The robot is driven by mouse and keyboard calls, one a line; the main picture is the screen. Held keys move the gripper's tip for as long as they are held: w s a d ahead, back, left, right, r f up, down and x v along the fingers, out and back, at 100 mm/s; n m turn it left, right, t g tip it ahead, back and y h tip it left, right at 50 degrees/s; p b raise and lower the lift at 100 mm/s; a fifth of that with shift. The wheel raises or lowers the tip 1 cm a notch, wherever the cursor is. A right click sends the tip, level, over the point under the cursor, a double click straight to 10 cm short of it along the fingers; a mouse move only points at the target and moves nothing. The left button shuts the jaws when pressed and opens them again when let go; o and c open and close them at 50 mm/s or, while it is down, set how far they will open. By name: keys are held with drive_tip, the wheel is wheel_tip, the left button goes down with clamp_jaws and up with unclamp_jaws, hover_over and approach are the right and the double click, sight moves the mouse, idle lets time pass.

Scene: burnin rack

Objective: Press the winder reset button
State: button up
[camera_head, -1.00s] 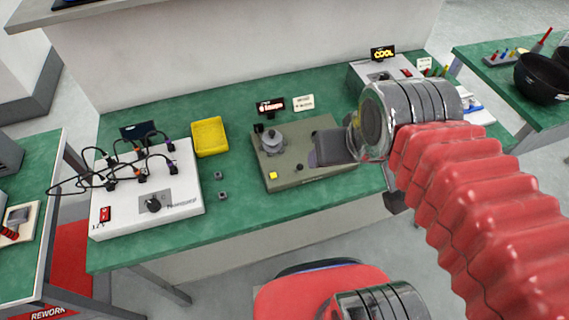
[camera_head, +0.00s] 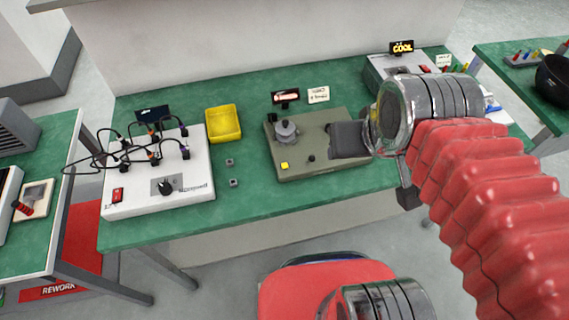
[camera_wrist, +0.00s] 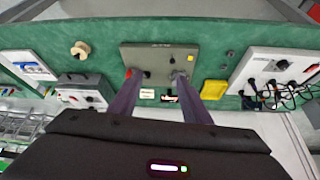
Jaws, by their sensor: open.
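The winder is an olive-green box (camera_head: 325,170) on the green bench, with a grey spool-like part (camera_head: 285,131) on its left. A small yellow button (camera_head: 284,165) sits at its front left corner, and a small dark knob (camera_head: 311,157) is to the right of it. My gripper (camera_head: 347,140) hangs over the right part of the box in the head view, its fingertips hard to make out. In the wrist view my gripper (camera_wrist: 157,75) shows two spread dark fingers with nothing between them. The yellow button (camera_wrist: 190,58) is uncovered there, near the right finger.
A white box with black cables (camera_head: 190,195) and a yellow tray (camera_head: 223,123) stand left of the winder. Two small grey cubes (camera_head: 233,183) lie between. A grey box with a "COOL" display (camera_head: 402,47) is at back right. The front bench strip is clear.

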clamp_jaws()
idle(0.3)
idle(1.0)
